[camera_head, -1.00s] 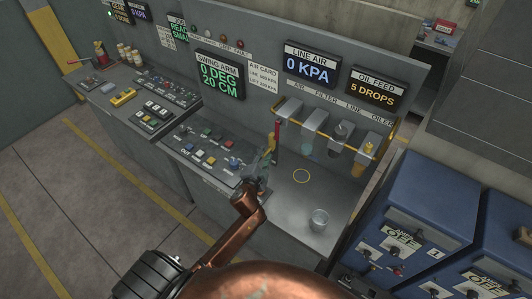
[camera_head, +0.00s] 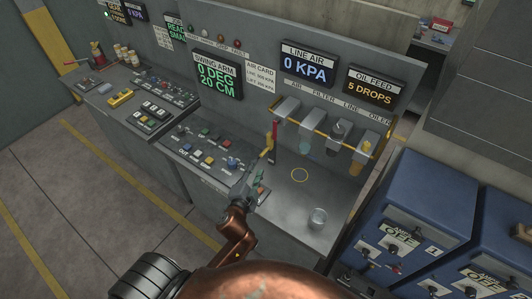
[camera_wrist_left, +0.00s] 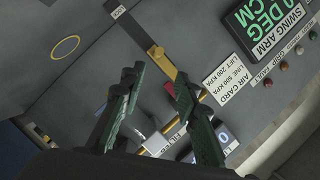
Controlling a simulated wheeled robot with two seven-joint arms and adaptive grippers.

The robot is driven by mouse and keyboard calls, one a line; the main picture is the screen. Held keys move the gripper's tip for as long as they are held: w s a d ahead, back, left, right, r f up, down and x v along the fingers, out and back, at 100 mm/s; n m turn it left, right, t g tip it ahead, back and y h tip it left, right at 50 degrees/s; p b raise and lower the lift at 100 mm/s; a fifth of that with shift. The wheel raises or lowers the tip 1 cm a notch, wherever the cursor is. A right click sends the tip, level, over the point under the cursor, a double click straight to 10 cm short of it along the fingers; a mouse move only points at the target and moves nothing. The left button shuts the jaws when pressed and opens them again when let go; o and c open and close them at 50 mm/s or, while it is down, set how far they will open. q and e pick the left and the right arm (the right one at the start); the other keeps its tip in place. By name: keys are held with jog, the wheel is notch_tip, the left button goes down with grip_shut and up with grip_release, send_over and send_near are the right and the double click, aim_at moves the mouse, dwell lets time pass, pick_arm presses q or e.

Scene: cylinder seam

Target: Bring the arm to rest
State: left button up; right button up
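My left gripper (camera_head: 260,177) is over the right part of the grey button console, on my copper-coloured arm. In the left wrist view its two green fingers (camera_wrist_left: 160,98) stand apart with nothing held between them. A yellow handle (camera_head: 268,146) lies just beyond the fingertips, near a red upright piece (camera_head: 275,128). The yellow handle also shows in the left wrist view (camera_wrist_left: 166,66), past the fingers and apart from them as far as I can tell. The swing arm display (camera_head: 217,77) reads 0 DEG, 20 CM. My right gripper is not in view.
Line units with a yellow rail (camera_head: 320,138) hang behind. Blue cabinets (camera_head: 415,215) stand at the right. The floor at the left is clear.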

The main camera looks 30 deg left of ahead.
pick_arm(q)
jog(key=s+a+f+n+g, duration=0.2)
jog(key=s+f+n+g, duration=0.1)
jog(key=s+f, duration=0.25)
jog(key=s+a+f+n+g, duration=0.3)
jog(key=s+f, duration=0.2)
jog(key=s, duration=0.1)
jog(key=s+d+f+n+g+h, duration=0.1)
jog(key=s+d+f+g, duration=0.15)
jog(key=s, duration=0.45)
jog(key=s+d+f+n+g+h, duration=0.2)
jog(key=s+f+g, duration=0.15)
jog(key=s, duration=0.35)
notch_tip(320, 180, down, 32)
jog(key=s+d+m+b, duration=0.1)
jog(key=b, duration=0.3)
jog(key=s+f+g+b, duration=0.2)
jog(key=s+f+b, duration=0.2)
jog(key=s+f, duration=1.6)
notch_tip(320, 180, down, 4)
jog(key=shift+s+f+m+h, duration=0.1)
jog(key=shift+s+m+h, duration=0.2)
jog(key=shift+s, duration=0.05)
